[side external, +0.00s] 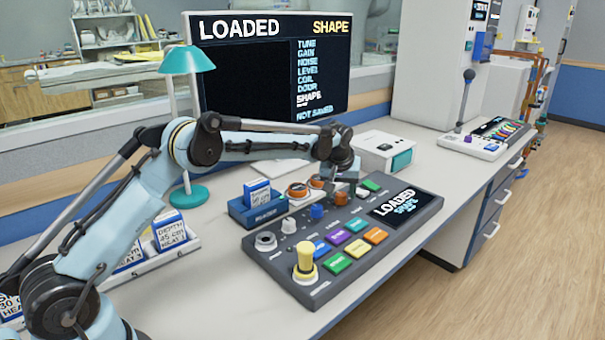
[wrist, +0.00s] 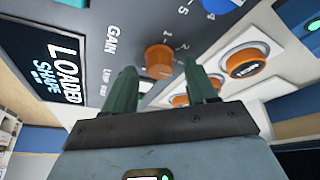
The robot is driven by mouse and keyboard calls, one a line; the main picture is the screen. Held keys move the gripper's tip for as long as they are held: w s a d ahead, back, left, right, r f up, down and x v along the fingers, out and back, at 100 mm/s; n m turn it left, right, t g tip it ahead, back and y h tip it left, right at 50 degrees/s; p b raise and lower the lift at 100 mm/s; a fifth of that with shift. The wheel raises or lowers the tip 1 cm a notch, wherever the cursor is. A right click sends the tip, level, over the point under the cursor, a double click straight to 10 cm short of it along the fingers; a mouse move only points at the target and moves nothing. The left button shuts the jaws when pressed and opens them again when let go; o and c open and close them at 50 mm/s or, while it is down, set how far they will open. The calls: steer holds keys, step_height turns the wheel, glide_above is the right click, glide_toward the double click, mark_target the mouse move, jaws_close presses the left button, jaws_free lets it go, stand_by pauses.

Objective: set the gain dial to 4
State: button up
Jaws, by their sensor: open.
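The gain dial is an orange knob (wrist: 158,60) near the printed word GAIN in the wrist view, with small numerals around it. I cannot read which number it is set to. In the side view the orange knob (side external: 341,198) sits near the back of the grey console (side external: 330,288), just under my gripper. My gripper (wrist: 160,72) is open, with one green finger on each side of the orange knob in the picture. I cannot tell whether the fingers touch it. The side view shows my gripper (side external: 345,184) partly hidden by its own wrist.
A blue knob (side external: 317,212) stands beside the orange one. Large orange round buttons (side external: 298,190) lie behind. A yellow-topped lever (side external: 305,256) and coloured keys (side external: 337,262) are toward the front. The console screen (side external: 405,205) and the monitor (side external: 270,65) read LOADED, SHAPE.

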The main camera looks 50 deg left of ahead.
steer(key=shift+w+f, duration=0.1)
steer(key=shift+f, duration=0.25)
steer(key=shift+c, duration=0.2)
steer(key=c, duration=1)
steer(key=shift+a, duration=0.1)
steer(key=m+h, duration=0.1)
steer(key=m, duration=0.1)
steer(key=m+h, duration=0.1)
steer(key=m, duration=0.2)
steer(key=shift+a+t, duration=0.15)
steer(key=shift+t, duration=0.15)
steer(key=shift+m+h, duration=0.9)
steer(key=shift+m, duration=1.4)
